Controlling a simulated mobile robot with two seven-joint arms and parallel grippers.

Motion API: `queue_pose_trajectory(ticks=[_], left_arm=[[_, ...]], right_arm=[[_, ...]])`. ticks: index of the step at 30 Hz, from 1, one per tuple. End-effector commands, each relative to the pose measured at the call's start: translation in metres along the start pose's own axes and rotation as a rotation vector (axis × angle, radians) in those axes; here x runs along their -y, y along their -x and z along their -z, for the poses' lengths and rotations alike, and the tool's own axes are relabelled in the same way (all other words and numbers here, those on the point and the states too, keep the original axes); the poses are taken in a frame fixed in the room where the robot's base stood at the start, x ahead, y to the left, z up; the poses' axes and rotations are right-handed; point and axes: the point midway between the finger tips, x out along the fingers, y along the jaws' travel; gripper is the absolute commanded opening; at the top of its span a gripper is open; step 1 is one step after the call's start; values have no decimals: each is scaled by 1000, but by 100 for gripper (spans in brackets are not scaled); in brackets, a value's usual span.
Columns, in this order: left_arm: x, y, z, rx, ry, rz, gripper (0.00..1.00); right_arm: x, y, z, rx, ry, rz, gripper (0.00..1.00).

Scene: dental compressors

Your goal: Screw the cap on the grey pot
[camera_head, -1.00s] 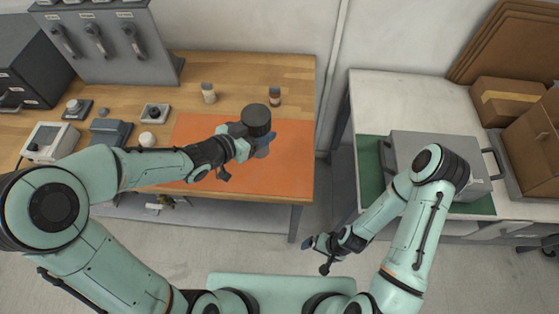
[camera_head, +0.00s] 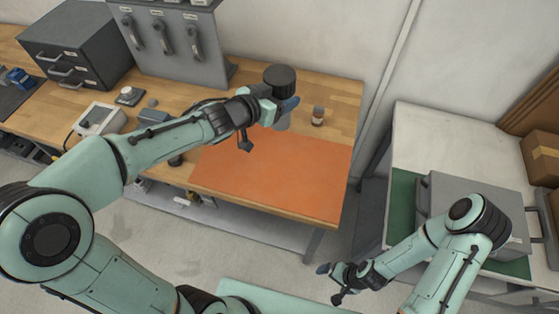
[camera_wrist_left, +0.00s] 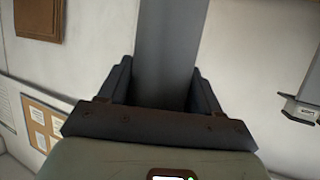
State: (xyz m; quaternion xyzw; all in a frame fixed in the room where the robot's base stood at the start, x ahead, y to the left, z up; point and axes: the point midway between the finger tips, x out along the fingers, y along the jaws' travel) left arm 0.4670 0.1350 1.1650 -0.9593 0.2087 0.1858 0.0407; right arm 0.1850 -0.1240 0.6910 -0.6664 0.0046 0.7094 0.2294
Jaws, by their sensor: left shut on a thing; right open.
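My left gripper (camera_head: 283,104) is shut on the grey pot (camera_head: 282,121) and holds it near the back edge of the orange mat (camera_head: 280,180). The dark round cap (camera_head: 279,79) is at the top of the pot; I cannot tell whether it is threaded on. In the left wrist view the grey side of the pot (camera_wrist_left: 166,50) fills the gap between both fingers, and the cap is not visible. My right gripper (camera_head: 331,284) is open and empty, low in front of the gap between the tables, far from the pot.
The mat is bare. A grey panel with handles (camera_head: 175,45) and a drawer cabinet (camera_head: 75,45) stand at back left. A grey case (camera_head: 470,190) lies on the right table.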

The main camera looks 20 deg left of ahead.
Motion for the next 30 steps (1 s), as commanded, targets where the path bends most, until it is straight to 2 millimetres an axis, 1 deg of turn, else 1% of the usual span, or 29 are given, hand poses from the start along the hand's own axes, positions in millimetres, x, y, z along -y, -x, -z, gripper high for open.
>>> queue_pose_trajectory(ticks=[2, 5, 9, 12, 15, 18, 21, 23, 30], left_arm=[[-1, -3, -10, 2, 2, -2, 0], [-1, -11, -34, 7, 6, -2, 0], [-2, -24, -67, 6, 4, -2, 0], [-2, -34, -91, 5, 3, -3, 0], [-2, -44, -112, 3, 3, -3, 0], [-1, -52, -130, 2, 1, -3, 0], [-1, -56, -140, 0, 0, -2, 0], [-1, -58, -143, -2, -1, -2, 0], [0, -58, -144, -4, -1, -1, 0]], right_arm=[[-6, -7, -9, 10, -4, -4, 100], [-17, -23, -24, 29, -10, -10, 100], [-35, -52, -46, 56, -20, -20, 100], [-45, -71, -56, 70, -25, -24, 100], [-52, -84, -62, 78, -28, -27, 100], [-55, -92, -65, 81, -29, -28, 100], [-57, -95, -66, 83, -30, -29, 100], [-57, -95, -66, 83, -29, -29, 100], [-57, -95, -66, 82, -29, -29, 100]])
